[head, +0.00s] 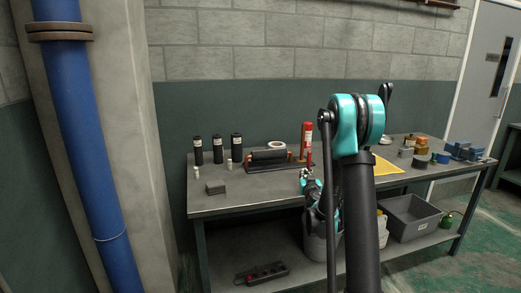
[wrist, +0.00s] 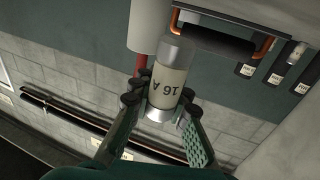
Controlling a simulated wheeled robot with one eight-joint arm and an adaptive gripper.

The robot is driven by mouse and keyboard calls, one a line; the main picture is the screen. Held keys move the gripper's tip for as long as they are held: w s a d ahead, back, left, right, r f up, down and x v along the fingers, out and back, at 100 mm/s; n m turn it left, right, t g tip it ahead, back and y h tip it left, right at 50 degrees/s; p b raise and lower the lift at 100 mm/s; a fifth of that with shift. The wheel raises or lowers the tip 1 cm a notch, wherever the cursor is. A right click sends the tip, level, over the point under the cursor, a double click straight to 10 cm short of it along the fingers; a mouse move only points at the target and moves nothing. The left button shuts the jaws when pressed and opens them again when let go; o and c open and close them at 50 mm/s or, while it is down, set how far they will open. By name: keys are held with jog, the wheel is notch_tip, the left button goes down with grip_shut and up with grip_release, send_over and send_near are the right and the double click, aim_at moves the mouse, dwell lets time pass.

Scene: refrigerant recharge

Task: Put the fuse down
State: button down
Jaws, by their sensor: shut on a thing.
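The fuse (wrist: 170,75) is a pale cylinder with metal end caps and a "16 A" label, which appears upside down in the wrist view. My gripper (wrist: 160,102) is shut on it, with dark finger pads on both sides of its lower part. In the head view my gripper (head: 308,181) is low over the workbench (head: 255,189), right of the dark unit with copper pipes (head: 268,161). The held fuse cannot be made out clearly there. Whether it touches the bench cannot be told.
Two small pale cylinders (head: 196,172) (head: 229,164) stand near several black cylinders (head: 217,150) at the bench's left. A grey block (head: 215,188) lies in front. A red cylinder (head: 307,136) stands behind my gripper. A yellow cloth (head: 386,166) lies right.

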jog(key=s+a+r, duration=0.1)
jog(key=a+r, duration=0.4)
jog(key=a, duration=0.4)
jog(key=s+a+r, duration=0.1)
jog(key=a+r, duration=0.5)
jog(key=a, duration=0.4)
jog(key=s+a+r+y, duration=0.1)
jog(key=a+r, duration=0.4)
jog(key=a, duration=0.5)
jog(key=shift+s+r+n, duration=0.25)
jog(key=shift+s+n, duration=0.15)
jog(key=shift+s, duration=0.05)
jog(key=shift+a, duration=0.1)
notch_tip(320, 180, down, 20)
jog(key=shift+r, duration=0.15)
jog(key=c, duration=1.5)
grip_release()
jog(key=shift+o, duration=0.2)
jog(key=shift+f, duration=0.2)
